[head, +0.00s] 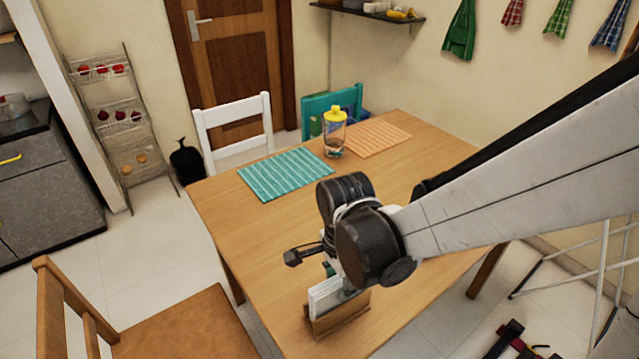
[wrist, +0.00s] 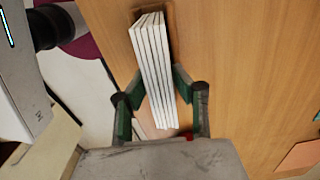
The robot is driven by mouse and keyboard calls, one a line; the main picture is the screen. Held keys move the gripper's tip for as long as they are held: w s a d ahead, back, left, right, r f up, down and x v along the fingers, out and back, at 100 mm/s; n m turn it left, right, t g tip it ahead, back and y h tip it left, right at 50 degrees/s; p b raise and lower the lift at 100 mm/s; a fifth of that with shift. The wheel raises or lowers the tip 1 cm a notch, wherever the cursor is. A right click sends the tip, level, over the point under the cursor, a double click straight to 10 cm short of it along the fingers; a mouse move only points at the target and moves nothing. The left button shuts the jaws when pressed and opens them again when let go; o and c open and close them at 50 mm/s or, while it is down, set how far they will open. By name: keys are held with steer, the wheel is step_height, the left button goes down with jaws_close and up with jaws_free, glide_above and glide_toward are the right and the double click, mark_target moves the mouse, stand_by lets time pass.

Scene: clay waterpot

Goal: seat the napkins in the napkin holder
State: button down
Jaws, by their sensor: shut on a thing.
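The white napkins (wrist: 152,62) form an upright stack of several thin sheets in the wrist view. My gripper (wrist: 158,90) has its green-padded fingers on both sides of the stack and is shut on it. In the head view the napkins (head: 325,297) show as white edges at the wooden napkin holder (head: 341,318), near the table's front edge. Their lower part is behind the holder's front wall from this side. I cannot tell whether they touch its base. My wrist hides most of the fingers in the head view.
The wooden table (head: 245,228) is clear around the holder. A teal striped placemat (head: 286,174), an orange placemat (head: 376,137) and a yellow-lidded glass jar (head: 334,132) lie or stand farther back. A brown chair (head: 175,325) stands at the front left.

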steer(key=shift+f, duration=0.3)
steer(key=shift+f, duration=0.1)
steer(key=shift+f, duration=0.15)
steer(key=c, duration=1.4)
jaws_free()
steer(key=shift+c, duration=0.2)
